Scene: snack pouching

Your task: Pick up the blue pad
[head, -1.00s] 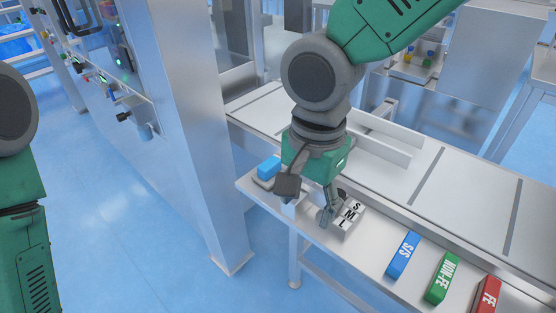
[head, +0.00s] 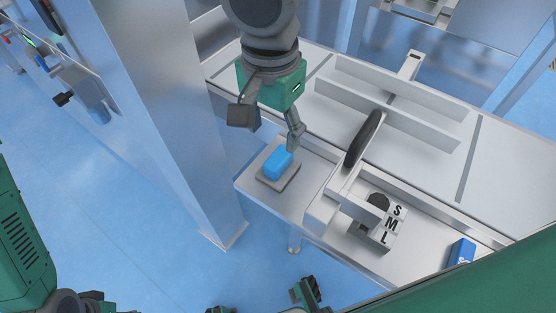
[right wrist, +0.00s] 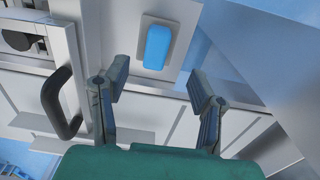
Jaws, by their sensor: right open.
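The blue pad (head: 278,163) is a small rounded block lying on a grey base plate (head: 291,183) at the left end of the lower shelf. My right gripper (head: 268,130) is open and empty, above and slightly behind the pad in the head view. In the right wrist view the pad (right wrist: 158,47) lies ahead of the open fingertips (right wrist: 157,82), roughly centred between them and not touched. Parts of what seems to be my left gripper (head: 308,292) show at the bottom edge of the head view, mostly cut off.
A black-handled fixture (head: 364,140) stands right of the pad. An S/M/L block (head: 391,227) and a blue S/S block (head: 462,253) are farther right. A metal cabinet column (head: 165,110) rises close to the left. The shelf around the base plate is clear.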

